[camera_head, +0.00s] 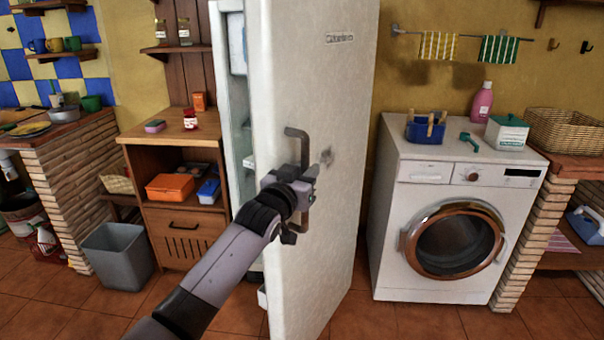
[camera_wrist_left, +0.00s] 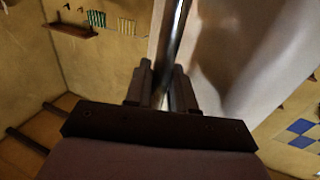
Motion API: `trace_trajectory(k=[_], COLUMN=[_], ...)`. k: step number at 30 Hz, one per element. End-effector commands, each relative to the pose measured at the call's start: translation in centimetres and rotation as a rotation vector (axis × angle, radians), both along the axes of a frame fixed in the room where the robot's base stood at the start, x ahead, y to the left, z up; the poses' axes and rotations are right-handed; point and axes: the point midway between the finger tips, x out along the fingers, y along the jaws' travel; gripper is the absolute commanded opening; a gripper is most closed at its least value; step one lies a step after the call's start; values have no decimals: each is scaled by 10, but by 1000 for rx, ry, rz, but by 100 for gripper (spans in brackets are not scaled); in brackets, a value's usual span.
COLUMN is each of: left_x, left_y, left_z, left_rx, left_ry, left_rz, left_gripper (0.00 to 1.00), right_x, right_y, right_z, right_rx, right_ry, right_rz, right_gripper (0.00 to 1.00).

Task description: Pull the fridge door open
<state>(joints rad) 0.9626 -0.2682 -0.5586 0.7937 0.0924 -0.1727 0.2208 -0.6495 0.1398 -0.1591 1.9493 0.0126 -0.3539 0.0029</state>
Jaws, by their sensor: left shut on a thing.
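The white fridge door (camera_head: 325,120) stands partly open in the head view, with the fridge inside (camera_head: 240,130) showing in the gap at its left. A dark vertical bar handle (camera_head: 297,133) is on the door. My left gripper (camera_head: 304,186) is shut on the handle at about its middle. In the left wrist view, the metal handle bar (camera_wrist_left: 178,35) runs between the two fingers of my left gripper (camera_wrist_left: 163,88), and the pale door (camera_wrist_left: 225,50) is beside it. My right gripper is in neither view.
A white washing machine (camera_head: 455,220) stands to the right of the door. A wooden cabinet (camera_head: 185,230) with an orange box (camera_head: 169,187) stands at the left, with a grey bin (camera_head: 118,256) beside it. Tiled floor (camera_head: 400,322) is bare in front.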

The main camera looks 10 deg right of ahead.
Motion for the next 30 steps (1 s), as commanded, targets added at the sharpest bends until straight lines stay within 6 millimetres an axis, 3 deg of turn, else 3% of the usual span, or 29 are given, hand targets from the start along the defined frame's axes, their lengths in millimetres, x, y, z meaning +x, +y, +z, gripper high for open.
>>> trace_trajectory(k=[18,19,20,30], left_x=[0,0,0,0], left_y=[-3,-3,-3,-2], left_z=[2,2,2,1], left_rx=[-1,-1,-1,-1], left_ry=[-3,-3,-3,-1], left_rz=[-1,-1,-1,0], left_gripper=[0,30,40,41], right_x=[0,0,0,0], right_y=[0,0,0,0], right_z=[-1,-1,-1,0], right_rx=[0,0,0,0], right_ry=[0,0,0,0], right_rz=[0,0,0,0], right_gripper=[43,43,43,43])
